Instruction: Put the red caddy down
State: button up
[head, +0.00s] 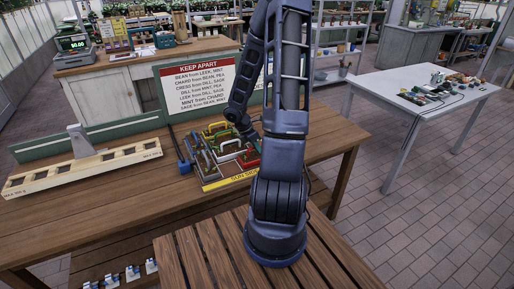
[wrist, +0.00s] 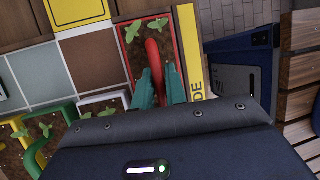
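The red caddy (head: 250,160) is at the right end of the tray on the wooden table, by the yellow strip; my arm partly hides it in the head view. In the wrist view the red caddy (wrist: 178,48) has a red rim, dark soil, green seedlings and an upright red handle. My gripper (wrist: 160,82) has its teal fingers close together on either side of that handle and looks shut on it. The tray (head: 205,184) has a yellow strip lettered "SUN SIDE". I cannot tell whether the caddy's base touches the tray.
Caddies with white (wrist: 103,97), green (wrist: 38,150) and yellow handles stand nearby. Bare grey and brown squares (wrist: 92,62) lie left of the red caddy. A "KEEP APART" board (head: 200,85) stands behind the tray. A long wooden holder (head: 82,167) is at left.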

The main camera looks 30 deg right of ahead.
jog(key=o, duration=0.3)
jog(key=v, duration=1.2)
jog(key=s+a+r+m+t+y, duration=0.2)
jog(key=s+a+r+m+t, duration=0.1)
jog(key=s+r+m, duration=0.6)
jog(key=s+a+r+m+t+y, duration=0.2)
jog(key=s+a+r+m, duration=0.4)
jog(key=r, duration=0.8)
jog(key=s+m+t, duration=0.1)
jog(key=s+m, duration=0.2)
jog(key=shift+s+a+t+y, duration=0.3)
jog(key=shift+s+t, duration=0.1)
